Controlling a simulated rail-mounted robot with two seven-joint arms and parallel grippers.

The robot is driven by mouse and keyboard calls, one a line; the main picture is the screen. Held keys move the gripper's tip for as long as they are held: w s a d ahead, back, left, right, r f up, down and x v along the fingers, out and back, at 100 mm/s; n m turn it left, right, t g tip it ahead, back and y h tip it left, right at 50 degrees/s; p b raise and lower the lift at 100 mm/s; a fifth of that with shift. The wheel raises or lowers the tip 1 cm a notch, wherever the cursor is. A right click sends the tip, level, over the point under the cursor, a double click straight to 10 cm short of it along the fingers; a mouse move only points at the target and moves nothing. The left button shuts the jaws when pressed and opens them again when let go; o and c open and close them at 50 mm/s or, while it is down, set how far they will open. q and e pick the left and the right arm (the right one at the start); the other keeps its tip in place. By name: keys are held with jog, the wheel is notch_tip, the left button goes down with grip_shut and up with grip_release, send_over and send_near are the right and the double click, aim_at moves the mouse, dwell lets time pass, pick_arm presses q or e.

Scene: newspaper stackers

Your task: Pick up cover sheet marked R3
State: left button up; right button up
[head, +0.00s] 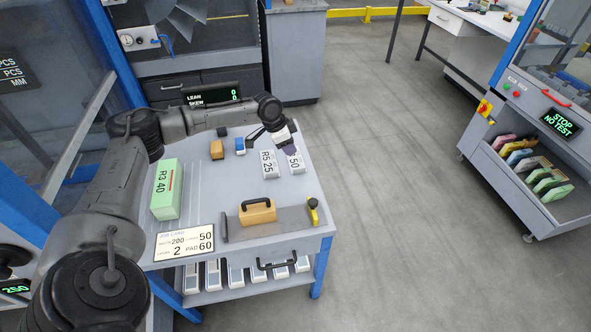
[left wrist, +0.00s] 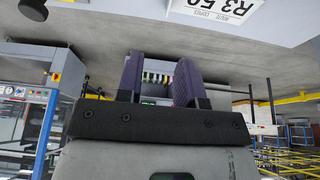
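A white sheet or pad marked R3 50 (left wrist: 222,6) shows at the top edge of the left wrist view, partly cut off. In the head view, a white piece showing "50" (head: 296,164) lies at the table's right edge, its upper part hidden by my left gripper. My left gripper (head: 289,149) is above that piece. In the left wrist view the two purple fingers (left wrist: 159,78) stand apart with nothing between them. A green block marked R3 40 (head: 166,189) stands at the table's left. My right gripper is not in view.
On the grey table (head: 215,200), a white piece marked R5 25 (head: 268,164) lies beside the "50" piece. Open floor lies right.

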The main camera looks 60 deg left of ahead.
pick_arm(q)
jog(key=b, duration=0.3)
send_over(300, 165)
jog(key=s+d, duration=0.3)
notch_tip(300, 165, down, 8)
jog(key=shift+s+r, duration=0.15)
jog(key=b+x, duration=0.1)
jog(key=x, duration=0.3)
jog(key=shift+b, duration=0.3)
jog(key=shift+f, duration=0.6)
jog(key=shift+c, duration=0.5)
grip_shut()
